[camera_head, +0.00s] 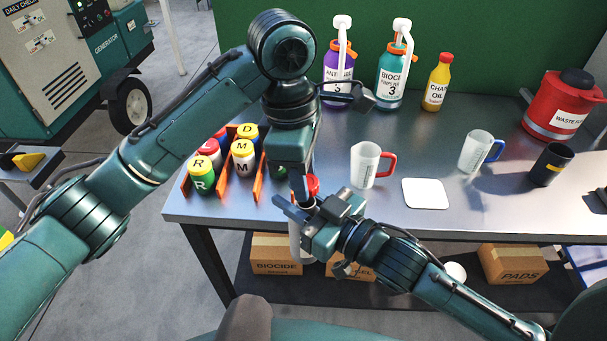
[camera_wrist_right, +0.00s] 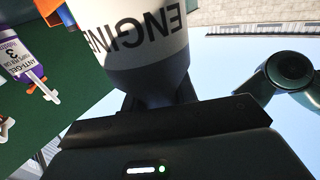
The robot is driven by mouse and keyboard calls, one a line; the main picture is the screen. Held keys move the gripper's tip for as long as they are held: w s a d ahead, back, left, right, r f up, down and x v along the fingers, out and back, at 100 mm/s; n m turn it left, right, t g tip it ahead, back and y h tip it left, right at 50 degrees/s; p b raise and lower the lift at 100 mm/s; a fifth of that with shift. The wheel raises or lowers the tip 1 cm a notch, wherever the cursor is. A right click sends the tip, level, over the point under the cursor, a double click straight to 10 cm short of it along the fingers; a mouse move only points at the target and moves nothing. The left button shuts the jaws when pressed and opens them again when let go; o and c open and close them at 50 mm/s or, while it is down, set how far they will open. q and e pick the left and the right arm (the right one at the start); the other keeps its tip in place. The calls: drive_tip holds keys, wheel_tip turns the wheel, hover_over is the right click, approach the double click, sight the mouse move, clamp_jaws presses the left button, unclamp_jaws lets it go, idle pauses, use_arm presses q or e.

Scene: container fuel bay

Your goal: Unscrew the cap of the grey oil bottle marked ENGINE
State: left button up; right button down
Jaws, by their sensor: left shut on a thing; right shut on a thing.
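The grey ENGINE oil bottle (camera_head: 296,246) is in front of the table's front edge, mostly hidden by my right gripper. In the right wrist view the bottle (camera_wrist_right: 140,38) fills the top middle, with its ENGINE lettering upside down. My right gripper (camera_head: 305,217) is shut on the bottle's body. The red cap (camera_head: 312,185) shows at the top of the bottle, partly hidden. My left gripper (camera_head: 301,187) points down from above and is shut on the cap. Cap and bottle are in line; I cannot tell whether the thread is still engaged.
An orange rack (camera_head: 259,181) with several coloured-cap bottles is just left. A red-handled jug (camera_head: 365,165), a white pad (camera_head: 425,194), a blue-handled jug (camera_head: 475,152) and a dark mug (camera_head: 551,164) stand right. Pump bottles (camera_head: 391,77) are behind. Boxes (camera_head: 276,254) are below.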

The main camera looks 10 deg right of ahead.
use_arm(q)
drive_tip(key=shift+r, duration=2.05)
